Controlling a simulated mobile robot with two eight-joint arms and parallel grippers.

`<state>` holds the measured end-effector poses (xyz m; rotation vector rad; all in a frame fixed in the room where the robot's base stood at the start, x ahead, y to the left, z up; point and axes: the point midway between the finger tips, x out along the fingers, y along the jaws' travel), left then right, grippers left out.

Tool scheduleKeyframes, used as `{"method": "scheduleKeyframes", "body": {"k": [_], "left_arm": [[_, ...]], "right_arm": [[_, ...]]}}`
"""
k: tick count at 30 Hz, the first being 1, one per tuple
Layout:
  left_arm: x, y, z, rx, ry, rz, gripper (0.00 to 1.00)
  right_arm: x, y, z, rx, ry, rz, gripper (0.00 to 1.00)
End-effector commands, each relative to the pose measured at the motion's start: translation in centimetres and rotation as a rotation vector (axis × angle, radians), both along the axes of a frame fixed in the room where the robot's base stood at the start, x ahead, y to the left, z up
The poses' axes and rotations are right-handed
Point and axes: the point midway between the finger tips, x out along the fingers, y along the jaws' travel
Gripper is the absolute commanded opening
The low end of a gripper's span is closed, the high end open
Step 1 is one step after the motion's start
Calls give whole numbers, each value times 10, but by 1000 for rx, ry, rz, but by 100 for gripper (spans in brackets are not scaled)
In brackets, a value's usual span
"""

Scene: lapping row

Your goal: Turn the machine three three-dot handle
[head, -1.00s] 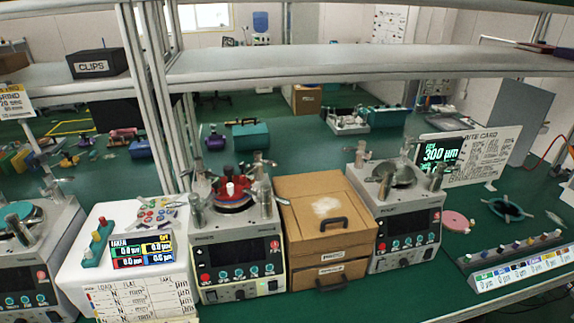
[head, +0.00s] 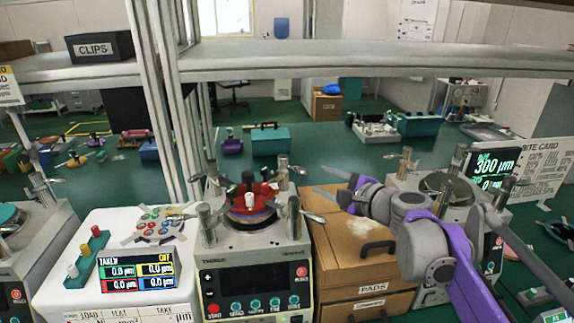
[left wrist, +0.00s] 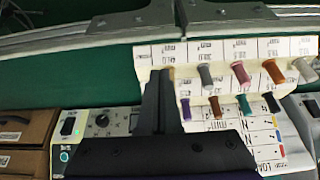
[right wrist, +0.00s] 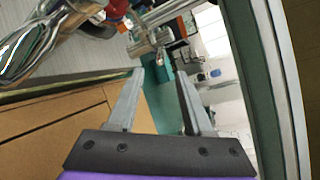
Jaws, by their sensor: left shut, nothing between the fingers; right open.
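Machine three (head: 254,262), labelled "THREE", stands in the middle of the head view with a red-topped round plate (head: 250,200) on it. Metal posts with lever handles surround the plate, one at the front right (head: 294,212) and one at the back right (head: 284,168). Dot marks are too small to read. My right gripper (head: 318,181) is open and empty, right of the machine's back right post and above the wooden box. In the right wrist view, a chrome lever (right wrist: 150,38) shows beyond its fingertips. My left gripper (left wrist: 163,76) is shut and empty near a card with coloured pegs.
The wooden box (head: 335,268) stands right of machine three. Another machine (head: 404,168) is partly hidden behind my right arm. A white stand with a readout (head: 137,270) is on the left. The shelf and its uprights (head: 160,100) rise behind the machines.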

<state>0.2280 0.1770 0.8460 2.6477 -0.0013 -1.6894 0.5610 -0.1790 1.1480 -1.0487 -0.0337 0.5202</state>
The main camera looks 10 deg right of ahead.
Motion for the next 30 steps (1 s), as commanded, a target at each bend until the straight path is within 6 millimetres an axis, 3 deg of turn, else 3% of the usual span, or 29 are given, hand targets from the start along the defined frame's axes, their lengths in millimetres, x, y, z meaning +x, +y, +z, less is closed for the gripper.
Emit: {"method": "scheduleKeyframes", "body": {"k": [7,21,30], "left_arm": [[0,0,-1,0,1,0,0],[0,0,-3,0,1,0,0],[0,0,-3,0,1,0,0]], "right_arm": [[15,7,-3,7,0,0,51],[86,41,-21,4,0,-1,51],[96,46,-23,4,-1,-1,51]]}}
